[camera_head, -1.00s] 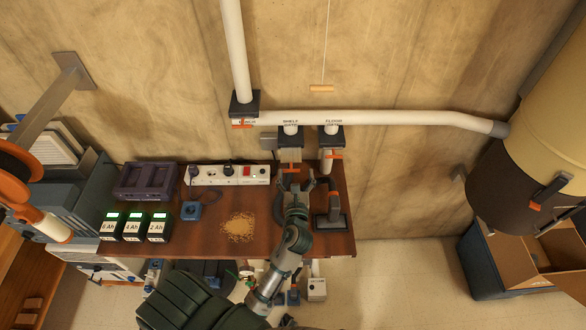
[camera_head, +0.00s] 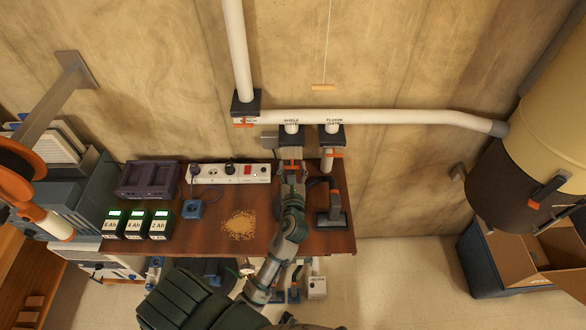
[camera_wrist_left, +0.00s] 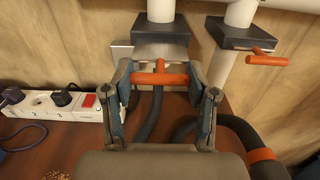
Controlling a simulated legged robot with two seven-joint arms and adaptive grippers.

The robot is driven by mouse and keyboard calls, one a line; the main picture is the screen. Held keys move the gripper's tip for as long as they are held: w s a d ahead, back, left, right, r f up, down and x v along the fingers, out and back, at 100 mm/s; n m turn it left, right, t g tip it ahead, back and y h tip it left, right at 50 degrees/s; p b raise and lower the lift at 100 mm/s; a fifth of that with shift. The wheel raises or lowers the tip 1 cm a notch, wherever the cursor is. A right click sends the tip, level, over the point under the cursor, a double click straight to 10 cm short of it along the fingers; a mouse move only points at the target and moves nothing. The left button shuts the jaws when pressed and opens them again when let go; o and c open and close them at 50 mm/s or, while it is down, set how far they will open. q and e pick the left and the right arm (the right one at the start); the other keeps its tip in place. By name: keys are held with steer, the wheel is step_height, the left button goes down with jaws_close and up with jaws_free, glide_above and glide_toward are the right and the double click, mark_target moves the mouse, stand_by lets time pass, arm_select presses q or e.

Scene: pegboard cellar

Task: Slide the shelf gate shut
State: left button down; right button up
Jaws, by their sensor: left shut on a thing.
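The shelf gate is a dark block (camera_head: 291,136) on the white pipe at the wall, the left one of two. In the left wrist view its pale metal plate (camera_wrist_left: 160,48) sticks out below the block, with an orange crossbar handle (camera_wrist_left: 160,74) at its front edge. My left gripper (camera_head: 291,168) reaches up to it over the bench. In the left wrist view its two fingers stand at the two ends of the handle, shut on it. In the head view the gripper mostly hides the handle. My right gripper is out of view.
The floor gate (camera_head: 330,136), with its own orange handle (camera_wrist_left: 267,60), is close on the right. A black floor nozzle (camera_head: 331,205) and hose lie beside my arm. A power strip (camera_head: 232,173), a sawdust pile (camera_head: 240,225) and batteries (camera_head: 136,224) are to the left.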

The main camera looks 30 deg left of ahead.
mark_target(292, 158)
arm_select(q)
steer(key=w+a+p, duration=0.1)
steer(key=w+a+r+p, duration=0.1)
steer(key=w, duration=0.1)
steer(key=shift+w+r, duration=0.15)
steer(key=shift+w, duration=0.1)
steer(key=shift+w+a+f+p, duration=0.2)
steer(key=shift+w+a+p, duration=0.1)
steer(key=shift+w+a, duration=0.4)
steer(key=shift+d, duration=0.3)
steer(key=c, duration=0.5)
jaws_free()
steer(key=shift+c, duration=0.2)
steer(key=shift+o, duration=1.1)
steer(key=shift+f, duration=0.2)
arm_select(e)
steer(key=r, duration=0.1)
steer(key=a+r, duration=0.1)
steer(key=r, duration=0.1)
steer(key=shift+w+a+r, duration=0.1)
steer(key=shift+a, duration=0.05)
